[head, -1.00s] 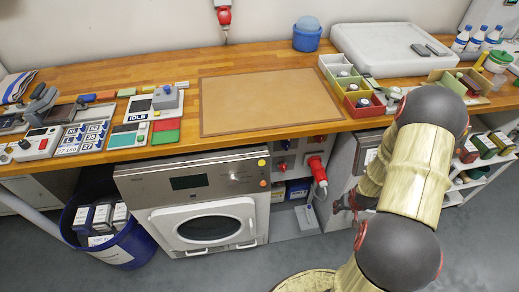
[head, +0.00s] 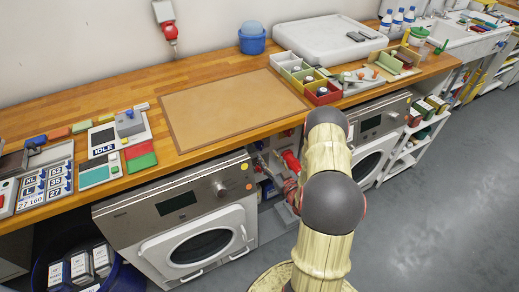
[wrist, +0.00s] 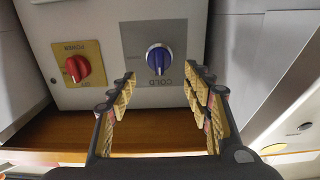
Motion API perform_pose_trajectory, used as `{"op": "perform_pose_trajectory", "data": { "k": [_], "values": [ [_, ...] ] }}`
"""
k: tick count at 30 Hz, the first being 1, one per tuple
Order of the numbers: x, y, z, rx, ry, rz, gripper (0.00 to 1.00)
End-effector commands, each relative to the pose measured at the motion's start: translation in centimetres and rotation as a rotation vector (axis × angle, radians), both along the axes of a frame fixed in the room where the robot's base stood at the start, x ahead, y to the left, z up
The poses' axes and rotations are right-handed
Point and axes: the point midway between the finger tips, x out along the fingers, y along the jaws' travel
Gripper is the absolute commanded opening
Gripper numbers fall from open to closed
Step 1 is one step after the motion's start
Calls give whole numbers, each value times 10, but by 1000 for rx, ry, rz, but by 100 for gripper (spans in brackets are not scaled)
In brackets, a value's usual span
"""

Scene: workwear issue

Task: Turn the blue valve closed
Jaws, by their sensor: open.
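In the head view my arm hides most of the gripper, and I cannot make out the blue valve there.
A red POWER knob (wrist: 77,67) sits left of the blue valve on the same panel. Clear floor lies right.

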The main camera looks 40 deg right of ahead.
Motion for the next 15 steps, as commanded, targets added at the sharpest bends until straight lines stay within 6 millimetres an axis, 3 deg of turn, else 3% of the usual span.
{"op": "perform_pose_trajectory", "data": {
  "k": [9, 15],
  "values": [
    [48, -10, -2, -2, -1, 2, 50],
    [64, -15, -1, 0, 2, 0, 50]
  ]
}}
